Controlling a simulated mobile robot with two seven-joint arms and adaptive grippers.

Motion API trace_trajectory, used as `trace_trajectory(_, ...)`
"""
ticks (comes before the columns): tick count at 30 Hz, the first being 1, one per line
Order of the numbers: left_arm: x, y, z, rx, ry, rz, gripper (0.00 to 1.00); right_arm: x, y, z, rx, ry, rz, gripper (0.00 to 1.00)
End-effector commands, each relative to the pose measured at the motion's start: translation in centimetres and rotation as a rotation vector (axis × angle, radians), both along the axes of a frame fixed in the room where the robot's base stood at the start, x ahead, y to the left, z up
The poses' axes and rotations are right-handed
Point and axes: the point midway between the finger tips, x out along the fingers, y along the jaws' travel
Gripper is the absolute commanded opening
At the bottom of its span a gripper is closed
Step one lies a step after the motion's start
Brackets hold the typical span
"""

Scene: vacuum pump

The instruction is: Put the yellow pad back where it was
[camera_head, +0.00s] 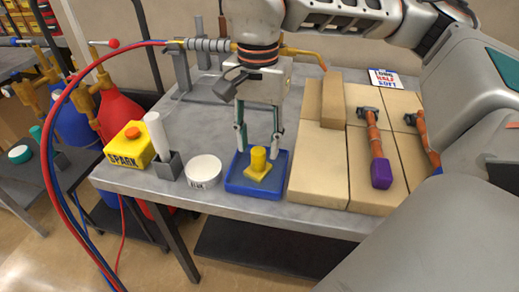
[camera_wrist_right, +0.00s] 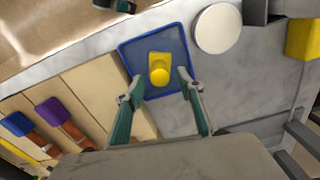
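The yellow pad (camera_head: 258,165) is a flat square with a round upright knob on top. It lies in a shallow blue tray (camera_head: 235,182) near the front edge of the grey table. It also shows in the right wrist view (camera_wrist_right: 160,72), with the tray (camera_wrist_right: 128,50) around it. My right gripper (camera_head: 258,143) is open and empty, pointing down at the pad. In the right wrist view its fingertips (camera_wrist_right: 157,90) are spread on either side of the knob's line; I cannot tell how high above it. My left gripper is not in view.
A white round tub (camera_head: 203,169), a grey holder (camera_head: 168,165) and a yellow box (camera_head: 130,145) stand left of the tray. Tan boards (camera_head: 318,175) lie to its right, with orange-handled tools on them. A torch with hoses (camera_head: 215,45) is behind.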

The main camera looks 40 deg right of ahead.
Motion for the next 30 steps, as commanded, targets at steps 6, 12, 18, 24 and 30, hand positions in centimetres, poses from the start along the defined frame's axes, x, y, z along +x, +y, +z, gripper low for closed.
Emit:
trace_trajectory(6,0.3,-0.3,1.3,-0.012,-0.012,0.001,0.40,0.0,0.1,5.2,0.000,-0.008,0.000,0.38)
trace_trajectory(12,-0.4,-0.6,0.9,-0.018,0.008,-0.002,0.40,0.0,0.0,8.0,0.000,-0.005,0.000,0.38)
trace_trajectory(18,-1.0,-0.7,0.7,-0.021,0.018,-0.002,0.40,0.0,0.0,8.9,0.000,0.000,0.001,0.38)
trace_trajectory(24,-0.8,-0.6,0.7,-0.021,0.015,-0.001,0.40,0.0,0.0,8.9,-0.001,0.001,0.001,0.38)
trace_trajectory(30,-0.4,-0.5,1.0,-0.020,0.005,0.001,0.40,0.0,0.0,8.9,0.000,0.000,0.001,0.38)
